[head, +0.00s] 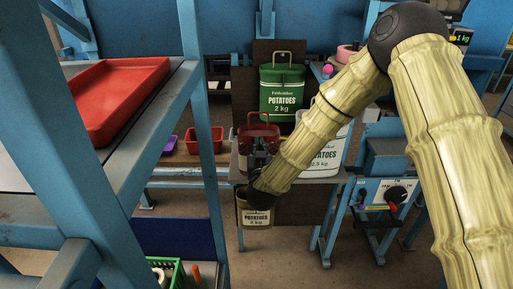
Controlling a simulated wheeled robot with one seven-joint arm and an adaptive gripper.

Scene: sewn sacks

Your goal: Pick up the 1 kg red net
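A red sack (271,131) with a thin arched handle stands on the table in the head view, in front of a green sack; I take it for the red net. My dark gripper (259,147) is directly in front of it and covers much of its front and any label. I cannot tell whether the fingers touch the sack, or whether they are open or shut. My wrist hangs low before the table edge.
A green 2 kg potato sack (282,97) stands behind, and a white sack (325,160) stands to the right, partly behind my arm. A small cream potato sack (256,217) shows below my wrist. A blue rack with a red tray (112,95) stands close on the left.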

